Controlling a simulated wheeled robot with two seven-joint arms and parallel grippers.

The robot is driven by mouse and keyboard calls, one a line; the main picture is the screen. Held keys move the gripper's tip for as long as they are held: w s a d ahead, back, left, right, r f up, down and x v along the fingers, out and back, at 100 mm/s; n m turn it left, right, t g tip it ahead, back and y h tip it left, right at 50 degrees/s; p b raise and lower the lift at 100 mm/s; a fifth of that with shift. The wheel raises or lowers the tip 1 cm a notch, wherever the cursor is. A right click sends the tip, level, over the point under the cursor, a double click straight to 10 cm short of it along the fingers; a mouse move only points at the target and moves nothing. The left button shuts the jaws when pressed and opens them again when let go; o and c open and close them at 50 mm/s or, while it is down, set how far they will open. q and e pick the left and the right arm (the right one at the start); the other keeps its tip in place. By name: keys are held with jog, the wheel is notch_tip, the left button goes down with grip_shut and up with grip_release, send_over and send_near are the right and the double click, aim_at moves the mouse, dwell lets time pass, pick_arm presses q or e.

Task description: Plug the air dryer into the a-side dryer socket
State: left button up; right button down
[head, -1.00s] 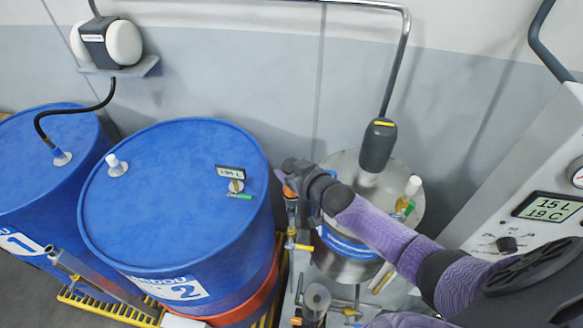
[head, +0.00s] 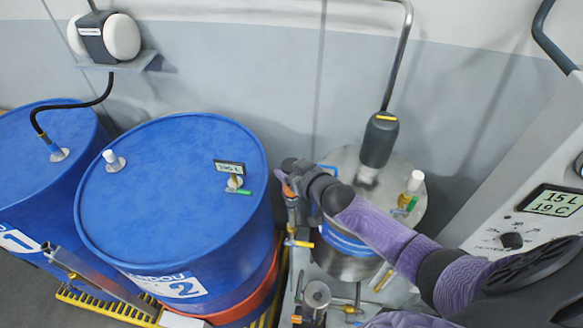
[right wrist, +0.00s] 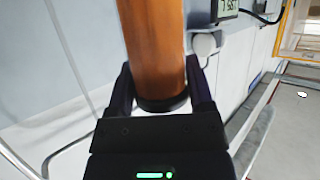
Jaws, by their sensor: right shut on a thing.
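My right gripper (head: 290,178) reaches in from the right, between blue drum 2 and the steel tank. In the right wrist view its fingers (right wrist: 160,95) are closed around an orange-brown cylinder with a dark end ring, which looks like the air dryer (right wrist: 153,45). The cylinder's far end is outside that view. In the head view only a small orange patch (head: 287,192) shows by the fingers, above upright pipework with valves. I cannot tell whether the cylinder touches anything. No socket can be made out as the a-side dryer socket. My left gripper is not in view.
Drum 2 (head: 170,190) stands close left of the gripper, with a small display (head: 229,167) and green-handled valve on top. The steel tank (head: 350,262) stands right, with a grey fitting (head: 379,140) and pipe above. A control panel (head: 530,205) is at far right.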

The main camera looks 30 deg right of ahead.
jog(key=shift+f+b, duration=0.35)
jog(key=shift+f, duration=0.1)
grip_release()
jog(key=p+v, duration=0.2)
jog(key=v, duration=0.8)
jog(key=s+d+f+g+h+b, duration=0.1)
jog(key=s+f+g+b, duration=0.35)
jog(key=f, duration=1.15)
jog(key=s+f+g+h+b, duration=0.1)
jog(key=s+f+b, duration=0.5)
jog(key=f+b, duration=0.7)
jog(key=s+a+f+g+b, duration=0.2)
jog(key=s+f+b, duration=0.1)
jog(key=s+f, duration=0.4)
jog(key=s+a+f+g+b, duration=0.1)
jog(key=s+f+g+b, duration=0.2)
jog(key=s+f, duration=0.5)
jog(key=s+a+f+n+g+b, duration=0.1)
jog(key=s+f+b, duration=0.3)
jog(key=s+f, duration=0.4)
notch_tip(320, 180, down, 4)
jog(key=shift+a+f+g, duration=0.2)
jog(key=shift+a+g, duration=0.45)
jog(key=shift+a, duration=0.15)
